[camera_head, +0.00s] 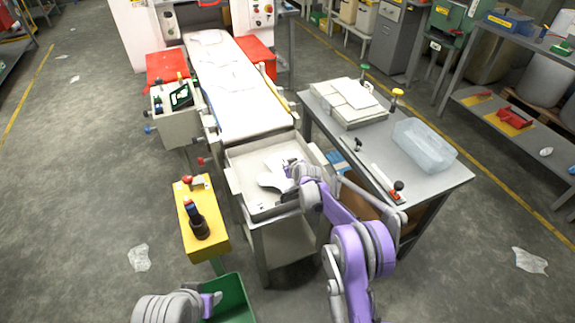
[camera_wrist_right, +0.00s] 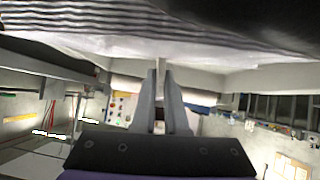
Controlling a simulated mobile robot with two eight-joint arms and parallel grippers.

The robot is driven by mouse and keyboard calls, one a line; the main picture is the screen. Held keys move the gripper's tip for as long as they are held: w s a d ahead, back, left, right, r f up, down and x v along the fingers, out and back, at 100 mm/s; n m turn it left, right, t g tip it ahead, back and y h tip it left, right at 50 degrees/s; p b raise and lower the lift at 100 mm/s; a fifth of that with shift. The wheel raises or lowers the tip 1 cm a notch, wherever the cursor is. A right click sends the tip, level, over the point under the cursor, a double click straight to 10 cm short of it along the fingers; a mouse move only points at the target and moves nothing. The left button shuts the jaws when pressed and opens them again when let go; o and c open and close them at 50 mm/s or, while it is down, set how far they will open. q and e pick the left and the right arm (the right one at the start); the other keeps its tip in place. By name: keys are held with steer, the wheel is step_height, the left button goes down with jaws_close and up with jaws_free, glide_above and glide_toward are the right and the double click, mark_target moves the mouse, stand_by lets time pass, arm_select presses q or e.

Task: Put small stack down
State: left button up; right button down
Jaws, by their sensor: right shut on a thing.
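My right gripper (camera_head: 293,172) is over the grey tray (camera_head: 245,208) at the near end of the conveyor. White flat film pieces, the small stack (camera_head: 271,181), show at its fingers, over the tray floor. From this angle I cannot tell whether the stack touches the tray. In the right wrist view the two fingers (camera_wrist_right: 161,72) are close together and their tips meet the white film (camera_wrist_right: 120,50). Part of the stack is hidden behind the gripper. My left arm shows at the bottom left; its finger opening is not clear.
The conveyor (camera_head: 238,95) carries flat white film pieces. The side table (camera_head: 400,183) at right holds a stack of white sheets (camera_head: 347,97) and a clear bin (camera_head: 424,146). A yellow stand (camera_head: 205,240) with dark bottle and a green bin (camera_head: 232,295) are at left.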

steer(key=c, duration=1.3)
jaws_free()
steer(key=o, duration=0.4)
steer(key=shift+c, duration=0.2)
